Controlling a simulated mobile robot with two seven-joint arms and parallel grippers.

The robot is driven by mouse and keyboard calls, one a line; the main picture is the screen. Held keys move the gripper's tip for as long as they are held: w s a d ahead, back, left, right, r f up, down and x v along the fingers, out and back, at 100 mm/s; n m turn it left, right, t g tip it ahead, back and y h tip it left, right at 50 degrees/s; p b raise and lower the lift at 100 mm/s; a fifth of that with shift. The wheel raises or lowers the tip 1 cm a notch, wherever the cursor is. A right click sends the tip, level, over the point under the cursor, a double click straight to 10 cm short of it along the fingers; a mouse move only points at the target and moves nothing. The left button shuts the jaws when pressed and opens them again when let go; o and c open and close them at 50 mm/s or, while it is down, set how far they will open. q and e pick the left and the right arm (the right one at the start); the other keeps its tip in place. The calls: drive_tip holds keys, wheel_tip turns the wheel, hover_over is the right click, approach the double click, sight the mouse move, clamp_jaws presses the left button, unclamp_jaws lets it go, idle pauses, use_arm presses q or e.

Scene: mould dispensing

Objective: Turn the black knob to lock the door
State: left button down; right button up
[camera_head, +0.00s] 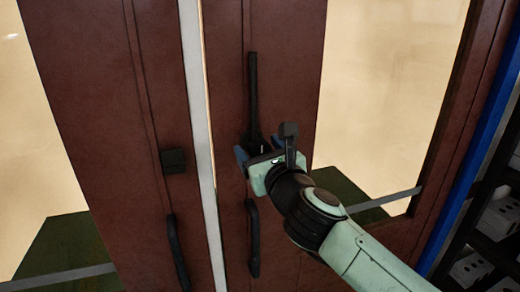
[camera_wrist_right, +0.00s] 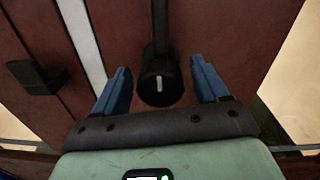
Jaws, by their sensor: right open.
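The door is a dark red double door with glass panes; its right leaf (camera_head: 295,62) carries the black knob (camera_wrist_right: 159,84). The knob is round with a pale mark on its face, and a vertical black bar (camera_head: 253,85) runs up from it. My right gripper (camera_head: 259,149) is open at the knob, with its blue fingers one on each side. In the right wrist view the knob sits between the fingers, with visible gaps on both sides. In the head view my gripper hides most of the knob. My left gripper is not in view.
A black block (camera_head: 173,161) is fixed to the left leaf, level with the knob. Black pull handles (camera_head: 253,238) hang lower on both leaves. A pale strip (camera_head: 195,100) runs between the leaves. A dark shelf with grey boxes (camera_head: 500,217) stands at the right.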

clamp_jaws()
